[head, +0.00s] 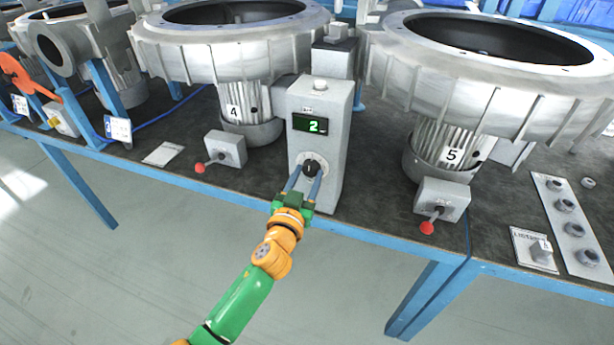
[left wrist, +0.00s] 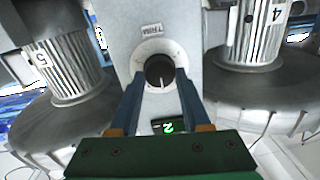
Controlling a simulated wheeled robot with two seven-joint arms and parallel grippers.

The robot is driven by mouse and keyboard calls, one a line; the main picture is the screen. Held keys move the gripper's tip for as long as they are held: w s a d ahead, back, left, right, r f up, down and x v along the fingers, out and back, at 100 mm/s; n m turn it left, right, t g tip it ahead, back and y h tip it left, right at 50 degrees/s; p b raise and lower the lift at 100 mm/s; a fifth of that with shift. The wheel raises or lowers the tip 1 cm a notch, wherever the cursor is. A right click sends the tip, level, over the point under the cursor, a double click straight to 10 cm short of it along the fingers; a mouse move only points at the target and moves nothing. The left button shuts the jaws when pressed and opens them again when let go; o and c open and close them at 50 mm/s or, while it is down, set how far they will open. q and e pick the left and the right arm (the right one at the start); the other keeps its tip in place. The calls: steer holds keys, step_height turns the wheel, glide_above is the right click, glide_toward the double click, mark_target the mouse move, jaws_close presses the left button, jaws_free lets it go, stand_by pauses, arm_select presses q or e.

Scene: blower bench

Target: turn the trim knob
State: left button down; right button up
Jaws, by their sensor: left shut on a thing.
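The trim knob (head: 311,167) is a black round knob on a pale dial plate, low on the front of a grey control box (head: 332,150). A green display (head: 310,124) above it reads 2. In the left wrist view the knob (left wrist: 159,71) has a white pointer line, and the label TRIM (left wrist: 153,29) is beside its plate. My left gripper (head: 305,175) has its blue fingers at the knob, one on each side, shut on it. The left wrist view shows the fingers (left wrist: 160,84) reaching the knob. My right gripper is not in view.
Blower 4 (head: 235,60) stands left of the box and blower 5 (head: 485,75) right. Lever boxes with red-tipped handles (head: 225,149) (head: 441,200) sit in front of them. A panel with several round knobs (head: 572,225) lies at the right. Blue bench edge (head: 385,240) runs below.

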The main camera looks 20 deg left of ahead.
arm_select(q)
steer(key=m, duration=0.4)
steer(key=shift+f+b, duration=0.1)
steer(key=shift+b, duration=0.2)
steer(key=m, duration=0.3)
steer(key=shift+m, duration=0.3)
steer(key=m, duration=0.4)
steer(key=shift+f+m+t, duration=0.1)
steer(key=shift+m+t, duration=0.2)
steer(key=shift+m, duration=0.1)
steer(key=shift+m+h, duration=0.4)
steer(key=shift+m, duration=1.5)
steer(key=shift+f, duration=0.1)
steer(key=shift+c, duration=1.8)
jaws_free()
